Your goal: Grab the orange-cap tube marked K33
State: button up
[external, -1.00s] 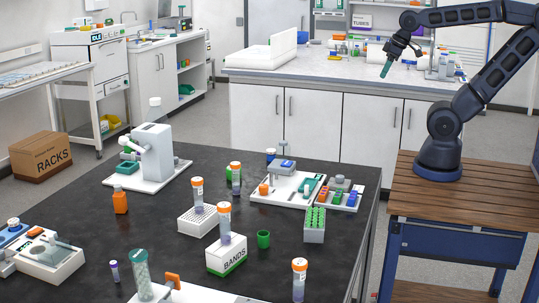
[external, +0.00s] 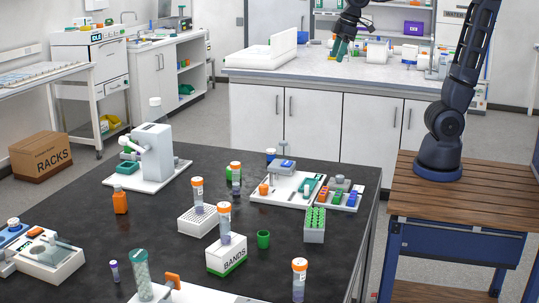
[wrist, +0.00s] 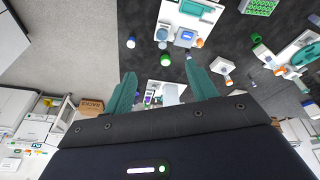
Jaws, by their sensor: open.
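Several orange-cap tubes stand on the dark bench in the external view. One orange-cap tube (external: 197,193) is in a white rack, another orange-cap tube (external: 225,222) rises from the white BANDS box, and a third orange-cap tube (external: 299,281) stands near the front right. Their markings are too small to read, so I cannot tell which is K33. My gripper (external: 340,48) is high above the far end of the scene, well away from the tubes. In the wrist view its teal fingers (wrist: 163,88) are spread with nothing held between them.
The white rack (external: 184,226) and BANDS box (external: 213,262) are close together. A green cup (external: 263,239), a rack of green-capped tubes (external: 314,236), an orange bottle (external: 120,200) and a white instrument (external: 153,150) also occupy the bench. Dark bench surface is free between them.

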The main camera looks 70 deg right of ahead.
jog(key=w+a+f+n+g, duration=0.15)
jog(key=w+a, duration=0.25)
jog(key=a, duration=0.8)
jog(key=w+a+f+n, duration=0.2)
jog(key=w+a+n, duration=0.1)
jog(key=a, duration=0.9)
jog(key=w+a+f+n+g, duration=0.1)
jog(key=w+a+f+n, duration=0.2)
jog(key=a, duration=0.8)
jog(key=n, duration=0.7)
send_near(300, 262)
jog(key=shift+w+a+f+g+h, duration=0.15)
jog(key=shift+w+f+g+h, duration=0.3)
jog(key=shift+w, duration=0.35)
jog(key=shift+s+a+f, duration=0.1)
jog(key=shift+s+f, duration=0.05)
jog(key=shift+f, duration=0.1)
notch_tip(300, 262, down, 5)
jog(key=shift+f, duration=0.2)
jog(key=shift+s+a+f, duration=0.1)
jog(key=shift+s+f, duration=0.05)
jog(key=shift+f, duration=1.15)
jog(key=shift+s+a+f, duration=0.1)
jog(key=shift+s+f, duration=0.05)
jog(key=shift+f, duration=1.15)
